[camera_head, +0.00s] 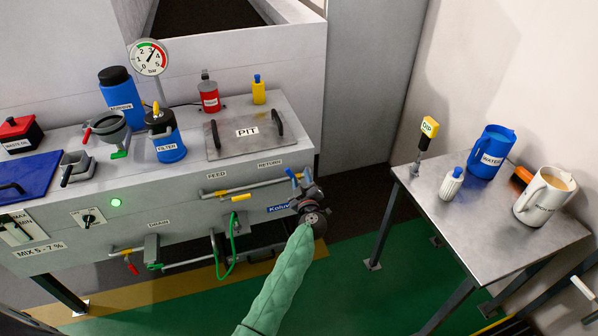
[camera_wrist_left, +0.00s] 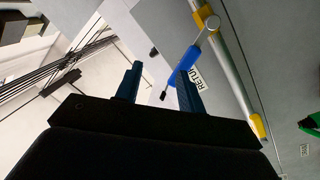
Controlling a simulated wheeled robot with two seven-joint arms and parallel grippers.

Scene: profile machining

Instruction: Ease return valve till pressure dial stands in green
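The pressure dial (camera_head: 150,58) stands on a stem at the back left of the machine. Contact cannot be told. My right gripper is not in view.
A yellow feed valve (camera_head: 241,198) and a green hose (camera_head: 219,258) are left of my gripper on the machine front. The PIT cover (camera_head: 228,143) lies above. A side table (camera_head: 482,205) with a jug and mug stands at right. Green floor lies between.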

